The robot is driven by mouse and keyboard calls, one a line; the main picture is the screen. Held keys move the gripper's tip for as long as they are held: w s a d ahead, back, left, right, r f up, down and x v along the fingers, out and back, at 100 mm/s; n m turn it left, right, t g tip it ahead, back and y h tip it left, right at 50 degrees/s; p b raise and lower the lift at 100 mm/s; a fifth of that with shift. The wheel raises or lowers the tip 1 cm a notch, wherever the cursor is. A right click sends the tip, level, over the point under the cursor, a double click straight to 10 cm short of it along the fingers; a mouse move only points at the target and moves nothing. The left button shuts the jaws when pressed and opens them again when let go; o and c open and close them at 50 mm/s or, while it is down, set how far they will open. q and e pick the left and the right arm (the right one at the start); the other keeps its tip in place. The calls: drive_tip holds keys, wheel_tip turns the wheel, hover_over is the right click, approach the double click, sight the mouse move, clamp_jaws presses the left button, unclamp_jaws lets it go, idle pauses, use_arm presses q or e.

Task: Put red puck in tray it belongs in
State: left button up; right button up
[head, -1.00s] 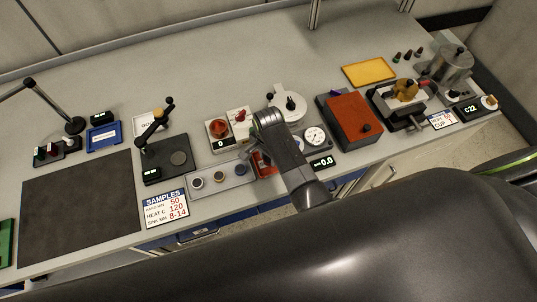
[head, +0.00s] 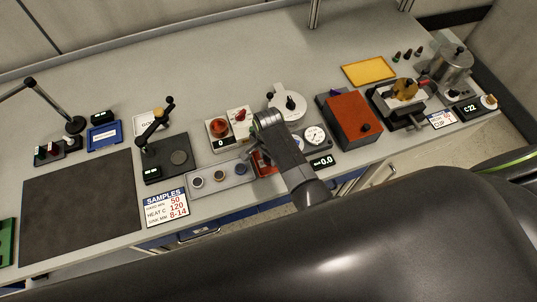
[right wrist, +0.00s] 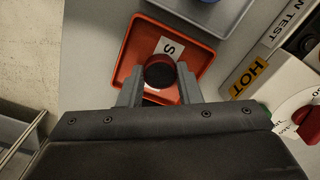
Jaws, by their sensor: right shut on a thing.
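The red puck (right wrist: 160,72), dark on top with a red rim, is between the fingers of my right gripper (right wrist: 159,90) in the right wrist view. The gripper is shut on it, over the red tray (right wrist: 132,58), which bears a white "S" label. I cannot tell whether the puck touches the tray floor. In the head view my right gripper (head: 256,158) is at the red tray (head: 266,170), whose far part the arm partly hides. The puck cannot be made out there. My left gripper is not in view.
Left of the red tray is a grey rack (head: 219,180) with several round pieces. A blue tray (head: 103,134) and a yellow tray (head: 369,71) lie farther off. A dial gauge (head: 315,135) and a red-brown box (head: 353,119) stand to the right. The back of the bench is clear.

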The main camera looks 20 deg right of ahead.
idle(0.4)
drive_tip(key=o, duration=1)
drive_tip(key=shift+o, duration=0.5)
drive_tip(key=shift+o, duration=1.2)
